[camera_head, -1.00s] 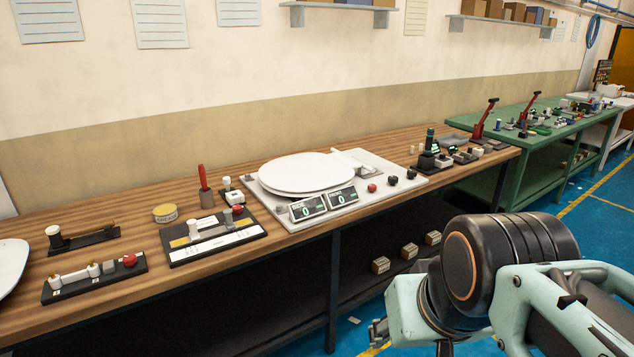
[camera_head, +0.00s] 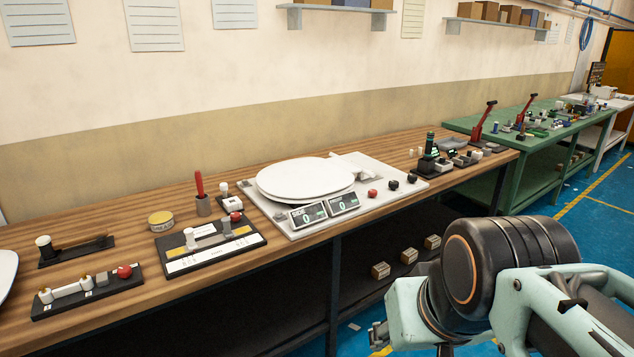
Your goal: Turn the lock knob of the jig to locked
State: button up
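A white base plate (camera_head: 408,185) on the wooden bench carries a stack of white oval lids, two small displays reading 0, a red knob (camera_head: 372,193) and two black knobs (camera_head: 393,185). Left of it is a black fixture (camera_head: 170,268) with white posts and a bar. A black strip fixture (camera_head: 70,305) with white pegs and a red knob is nearer the left. I cannot tell which holds the lock knob or its setting. My arm fills the lower right; a small grey part of my gripper (camera_head: 378,335) shows below the bench edge, its opening unclear.
Small devices (camera_head: 435,160) crowd the bench's right end. A green table (camera_head: 540,140) stands beyond. Small boxes (camera_head: 381,270) sit on the lower shelf. Blue floor is clear at right.

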aim_at(371, 192)
jog(key=i+j+z, duration=0.1)
jog(key=i+j, duration=0.15)
jog(key=i+j+z, duration=0.15)
jog(key=j, duration=0.25)
jog(key=i+j+z, duration=0.1)
jog(key=i+j, duration=0.15)
jog(key=i+j+z, duration=0.1)
jog(key=j, duration=0.4)
jog(key=i+z, duration=0.4)
jog(key=i, duration=0.8)
jog(key=k+j+z, duration=0.2)
jog(key=k, duration=0.35)
jog(key=i+l+u, duration=0.2)
jog(key=i, duration=0.3)
jog(key=i+l, duration=0.05)
jog(key=l, duration=0.05)
